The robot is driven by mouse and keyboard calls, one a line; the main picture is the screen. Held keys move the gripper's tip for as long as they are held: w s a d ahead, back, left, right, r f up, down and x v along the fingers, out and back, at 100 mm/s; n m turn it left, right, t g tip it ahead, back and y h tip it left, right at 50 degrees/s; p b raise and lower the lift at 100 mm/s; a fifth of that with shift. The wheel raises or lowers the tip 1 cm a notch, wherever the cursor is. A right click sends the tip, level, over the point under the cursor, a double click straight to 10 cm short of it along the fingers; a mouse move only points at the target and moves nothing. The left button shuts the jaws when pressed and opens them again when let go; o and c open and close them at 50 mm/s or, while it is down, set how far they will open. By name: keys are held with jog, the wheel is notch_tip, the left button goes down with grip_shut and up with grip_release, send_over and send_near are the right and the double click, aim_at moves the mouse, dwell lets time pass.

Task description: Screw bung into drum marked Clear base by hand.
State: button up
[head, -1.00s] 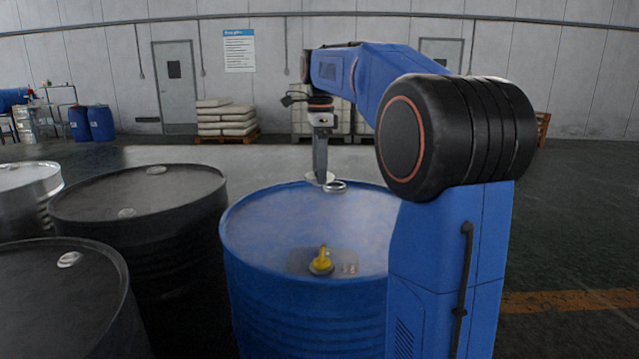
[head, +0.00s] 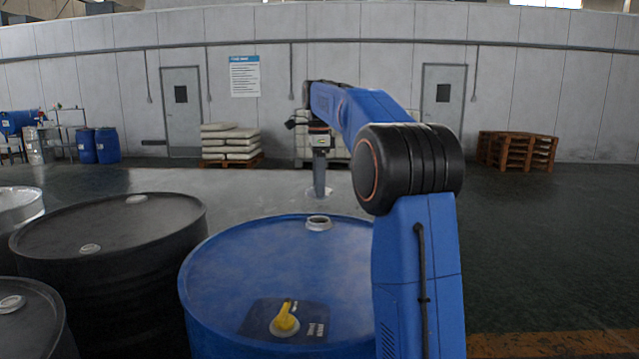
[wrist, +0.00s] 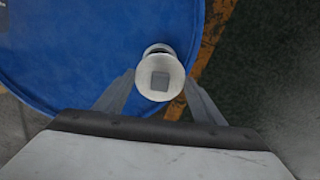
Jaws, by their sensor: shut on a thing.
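The blue drum (head: 230,262) stands upright in front of me, with a dark label (head: 252,318) on its lid whose print is too small to read. A pale ring-shaped opening (head: 319,223) sits near the lid's far edge. My gripper (head: 320,188) is shut on a white bung (wrist: 150,87) with a grey square centre. In the head view the bung appears just beyond the opening, apart from it. In the wrist view my gripper (wrist: 158,95) has a fingertip at each side of the bung, which partly hides the opening behind it.
A yellow fitting (head: 285,322) stands up from the near part of the blue lid. Dark drums (head: 110,225) stand close on the left. Wooden pallets (head: 517,150) are stacked at the far right wall. The floor on the right is clear.

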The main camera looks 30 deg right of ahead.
jog(key=shift+f, duration=2.4)
jog(key=shift+f, duration=0.35)
jog(key=shift+f, duration=0.3)
jog(key=shift+f, duration=1.15)
jog(key=o, duration=1.1)
jog(key=shift+o, duration=0.2)
notch_tip(320, 180, up, 17)
jog(key=shift+r, duration=0.2)
